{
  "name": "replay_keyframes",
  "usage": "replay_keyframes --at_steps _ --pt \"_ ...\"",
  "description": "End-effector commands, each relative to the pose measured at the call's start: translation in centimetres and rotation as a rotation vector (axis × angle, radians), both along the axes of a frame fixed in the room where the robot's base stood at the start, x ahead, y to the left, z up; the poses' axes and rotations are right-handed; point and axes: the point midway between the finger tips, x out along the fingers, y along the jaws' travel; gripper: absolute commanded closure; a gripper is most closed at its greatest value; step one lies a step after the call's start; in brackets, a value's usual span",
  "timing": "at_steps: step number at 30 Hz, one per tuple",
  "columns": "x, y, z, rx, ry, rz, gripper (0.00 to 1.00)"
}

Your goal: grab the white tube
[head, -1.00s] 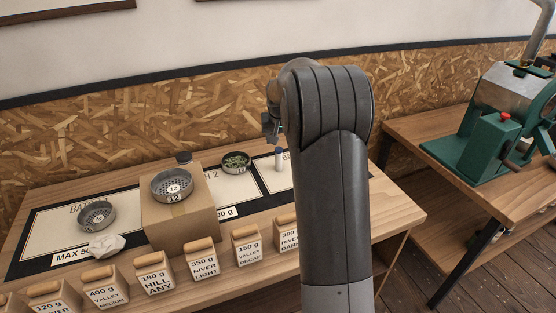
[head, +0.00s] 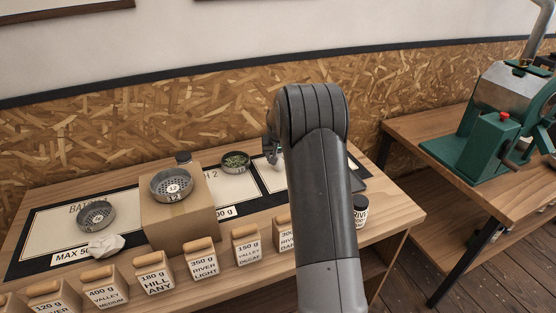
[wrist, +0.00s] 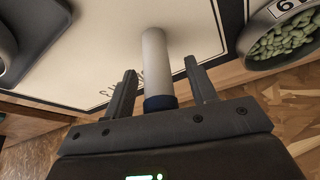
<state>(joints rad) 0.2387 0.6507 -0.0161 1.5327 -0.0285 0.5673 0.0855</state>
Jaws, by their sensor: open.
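The white tube (wrist: 155,52) has a dark blue cap (wrist: 160,102) and stands on the pale mat. In the wrist view it lies between the two fingers of my gripper (wrist: 160,68), its capped end toward the palm. The fingers are open, with a visible gap on each side of the tube. In the head view my gripper (head: 272,152) is low over the mat, partly behind my arm, and the tube is mostly hidden there.
A round metal dish of green beans (head: 236,161) stands close to the left of my gripper in the head view. A cardboard box (head: 178,222) carries a perforated dish (head: 171,184). Labelled bean bins (head: 202,260) line the front edge. A dark tray shows in the wrist view (wrist: 30,40).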

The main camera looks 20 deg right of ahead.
Motion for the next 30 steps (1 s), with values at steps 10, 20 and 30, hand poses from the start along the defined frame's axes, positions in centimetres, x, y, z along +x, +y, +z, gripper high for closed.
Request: replay_keyframes --at_steps 10,20,30 --pt "0.07 -0.02 -0.08 0.0 -0.001 0.0 0.59" --pt "0.06 -0.03 -0.06 0.0 -0.001 -0.001 0.86" --pt "0.07 -0.02 0.0 0.0 -0.001 -0.001 0.95"
